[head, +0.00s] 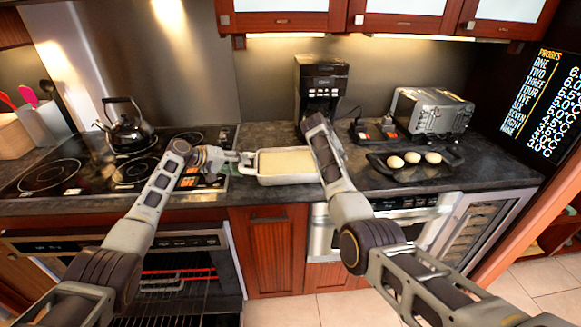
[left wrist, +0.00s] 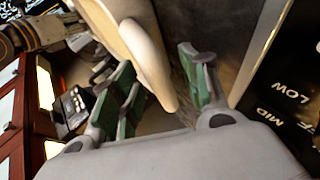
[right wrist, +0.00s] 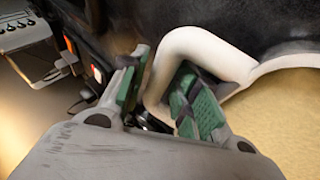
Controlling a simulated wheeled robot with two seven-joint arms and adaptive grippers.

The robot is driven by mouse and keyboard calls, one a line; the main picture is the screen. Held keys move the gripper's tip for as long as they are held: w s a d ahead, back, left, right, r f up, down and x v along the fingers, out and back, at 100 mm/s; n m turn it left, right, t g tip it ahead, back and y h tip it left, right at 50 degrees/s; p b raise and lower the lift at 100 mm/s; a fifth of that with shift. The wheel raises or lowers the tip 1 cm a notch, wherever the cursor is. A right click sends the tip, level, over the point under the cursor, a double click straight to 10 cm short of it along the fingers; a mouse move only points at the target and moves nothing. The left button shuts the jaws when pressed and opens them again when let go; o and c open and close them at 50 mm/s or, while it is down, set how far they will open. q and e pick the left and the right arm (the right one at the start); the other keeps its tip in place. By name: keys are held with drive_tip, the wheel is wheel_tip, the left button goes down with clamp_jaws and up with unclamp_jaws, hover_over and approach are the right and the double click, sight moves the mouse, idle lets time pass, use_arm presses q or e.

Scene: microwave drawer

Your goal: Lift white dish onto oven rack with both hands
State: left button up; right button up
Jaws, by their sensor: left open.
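The white dish (head: 288,181) stands on the dark counter, with a pale yellow filling. My left gripper (head: 232,158) is at its left end. In the left wrist view its open fingers (left wrist: 163,92) stand either side of the dish's left handle (left wrist: 148,58), with space beside it. In the head view my right gripper is hidden behind my right forearm. In the right wrist view its fingers (right wrist: 163,88) are apart, with the right handle (right wrist: 160,72) between them; contact is unclear. The oven rack (head: 178,283) shows in the open oven at lower left.
A kettle (head: 127,128) stands on the stovetop (head: 48,176) at left. A coffee maker (head: 320,85) stands behind the dish. A dark tray (head: 384,172) with three eggs and a toaster (head: 432,110) are at right. Cabinets hang above the counter.

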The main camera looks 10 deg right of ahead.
use_arm(q)
drive_tip(key=shift+w+d+f, duration=0.2)
drive_tip(key=shift+d+f, duration=0.1)
drive_tip(key=shift+d, duration=0.15)
use_arm(e)
drive_tip(key=shift+w+d+f, duration=0.25)
drive_tip(key=shift+d+f, duration=0.1)
drive_tip(key=shift+f, duration=0.1)
use_arm(q)
drive_tip(key=c, duration=0.6)
use_arm(e)
drive_tip(key=c, duration=0.6)
use_arm(q)
clamp_jaws()
use_arm(e)
clamp_jaws()
use_arm(q)
drive_tip(key=shift+w+r, duration=0.1)
drive_tip(key=shift+r, duration=0.05)
use_arm(e)
drive_tip(key=shift+r, duration=0.15)
